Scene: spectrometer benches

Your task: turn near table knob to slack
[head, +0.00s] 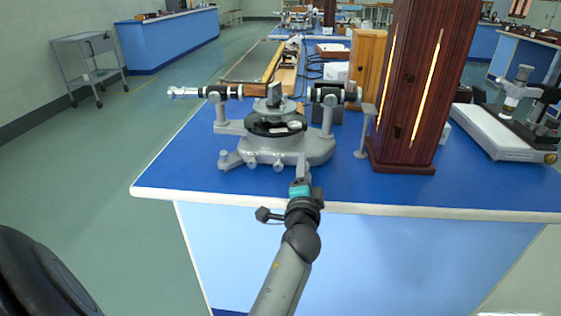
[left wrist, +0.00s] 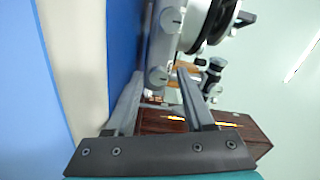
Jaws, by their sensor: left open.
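A grey spectrometer (head: 278,147) stands at the front edge of the blue bench, with a round dark table in its middle and small grey knobs (head: 250,163) low along its near side. My left gripper (head: 303,175) reaches up from the bottom to the right front of its base. In the left wrist view the two fingers (left wrist: 160,76) are apart. A grey knob (left wrist: 158,75) appears between the fingertips, and another knob (left wrist: 172,19) lies beyond it. I cannot tell whether the fingers touch either knob. My right gripper is not in view.
A tall dark wooden lamp housing (head: 407,150) with glowing slits stands right of the spectrometer; it also shows in the left wrist view (left wrist: 245,137). A white-based instrument (head: 500,137) is farther right. The bench top (head: 180,165) is clear at the left front.

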